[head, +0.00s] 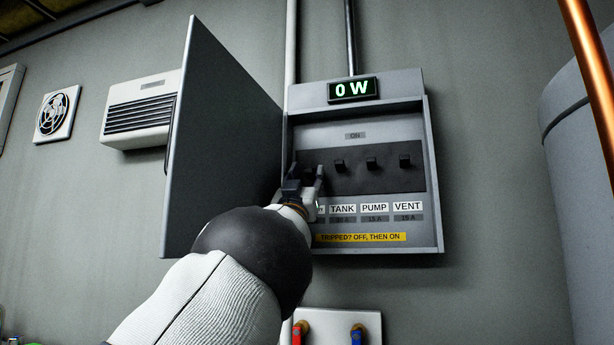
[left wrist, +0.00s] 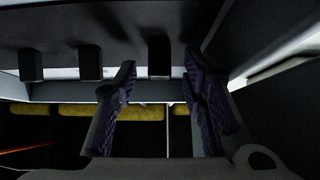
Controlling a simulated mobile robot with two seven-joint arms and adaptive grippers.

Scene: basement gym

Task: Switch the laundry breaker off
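The grey breaker box (head: 437,215) is on the wall with a row of dark breaker levers. The tank (head: 340,166), pump (head: 371,163) and vent (head: 405,161) levers stand in line. The leftmost lever is mostly hidden behind my left gripper (head: 308,176), and its label is nearly all covered, so I cannot read it as laundry. In the left wrist view, my left gripper (left wrist: 158,72) is open, its fingers on either side of the endmost lever (left wrist: 159,57). I see a gap beside the lever; contact is unclear. My right gripper is not in view.
The box's door (head: 222,140) stands open at the left, close beside my left gripper. A display (head: 352,90) above reads 0 W. A copper pipe (head: 590,75) and a grey tank (head: 580,170) are at the right. Red and blue valves (head: 299,332) sit below.

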